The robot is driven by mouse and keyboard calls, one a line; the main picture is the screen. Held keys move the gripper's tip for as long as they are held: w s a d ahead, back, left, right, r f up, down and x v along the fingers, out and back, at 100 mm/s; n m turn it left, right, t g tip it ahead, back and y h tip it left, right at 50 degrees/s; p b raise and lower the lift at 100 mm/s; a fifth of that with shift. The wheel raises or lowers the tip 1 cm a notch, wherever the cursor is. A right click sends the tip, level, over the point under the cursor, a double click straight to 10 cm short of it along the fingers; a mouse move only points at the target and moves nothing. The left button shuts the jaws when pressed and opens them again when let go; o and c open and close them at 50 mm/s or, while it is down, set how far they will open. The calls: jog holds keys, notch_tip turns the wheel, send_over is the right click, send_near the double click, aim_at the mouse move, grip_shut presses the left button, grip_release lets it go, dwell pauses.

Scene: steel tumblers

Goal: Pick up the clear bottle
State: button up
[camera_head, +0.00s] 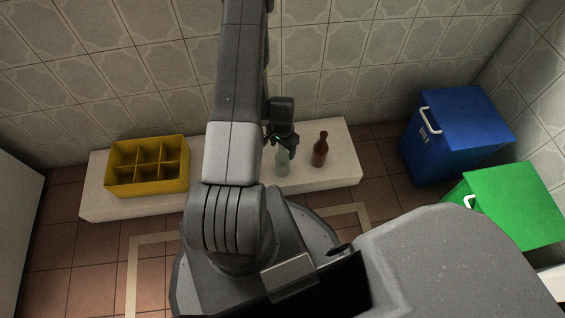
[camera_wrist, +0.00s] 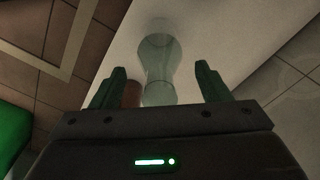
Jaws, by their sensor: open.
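The clear bottle (camera_head: 282,162) stands on the white bench in the head view, pale and greenish, with its top close under my gripper. In the wrist view the clear bottle (camera_wrist: 158,62) shows between and just beyond the two fingers. My gripper (camera_head: 284,146) is above the bottle in the head view. In the wrist view my gripper (camera_wrist: 160,85) is open, with one finger on each side of the bottle. I cannot tell whether either finger touches it.
A brown bottle (camera_head: 320,150) stands just right of the clear one; part of it seems to show behind the left finger in the wrist view. A yellow crate with compartments (camera_head: 147,190) sits on the left of the white bench (camera_head: 341,180). Blue (camera_head: 455,140) and green (camera_head: 515,205) bins stand right.

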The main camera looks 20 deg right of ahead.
jog(key=shift+f, duration=0.95)
grip_shut()
jog(key=shift+r, duration=0.1)
